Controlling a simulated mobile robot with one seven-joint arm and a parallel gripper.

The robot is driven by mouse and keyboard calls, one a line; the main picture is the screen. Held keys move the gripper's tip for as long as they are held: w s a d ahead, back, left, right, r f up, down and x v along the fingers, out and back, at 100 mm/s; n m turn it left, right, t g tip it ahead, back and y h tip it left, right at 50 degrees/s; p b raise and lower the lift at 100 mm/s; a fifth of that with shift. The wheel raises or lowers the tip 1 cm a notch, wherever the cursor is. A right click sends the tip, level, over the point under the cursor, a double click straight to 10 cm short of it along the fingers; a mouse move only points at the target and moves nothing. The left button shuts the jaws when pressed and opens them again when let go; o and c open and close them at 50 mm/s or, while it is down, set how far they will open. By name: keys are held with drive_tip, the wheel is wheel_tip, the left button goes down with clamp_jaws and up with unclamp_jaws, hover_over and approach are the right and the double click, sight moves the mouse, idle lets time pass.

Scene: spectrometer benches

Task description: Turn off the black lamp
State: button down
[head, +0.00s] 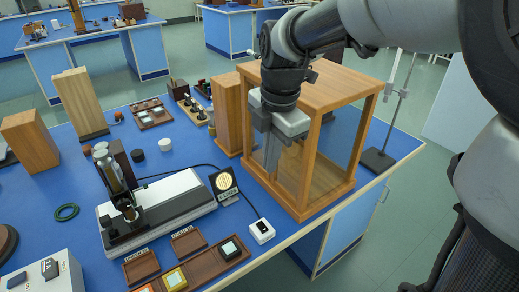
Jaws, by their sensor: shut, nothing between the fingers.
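The black lamp (216,181) stands at the right end of a white and dark instrument base on the blue bench. Its round face shows a pale yellow glow. A thin black cord runs from the lamp area to a small white switch box (260,236) with a dark rocker, near the bench's front edge. My gripper (270,172) points down, shut and empty, behind and above the switch box, apart from it and from the lamp. It overlaps the wooden-framed glass case in the picture; I cannot tell whether they touch.
The wooden-framed case (318,88) stands close by my gripper, with a wooden block (228,115) to its left. A metal stand (378,159) is at the right. Wooden trays (188,243) lie left of the switch box. Bare blue bench lies between lamp and case.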

sight(261, 224)
drive_tip(key=f+b, duration=0.2)
drive_tip(key=f, duration=0.5)
drive_tip(key=w+a+f+b, duration=0.1)
drive_tip(key=f+b, duration=0.1)
drive_tip(key=f, duration=0.6)
drive_tip(key=w+f+b, duration=0.1)
drive_tip(key=f+b, duration=0.1)
drive_tip(key=f, duration=0.6)
drive_tip(key=shift+w+a+f, duration=0.1)
drive_tip(key=shift+w+a, duration=0.05)
drive_tip(key=shift+a, duration=0.15)
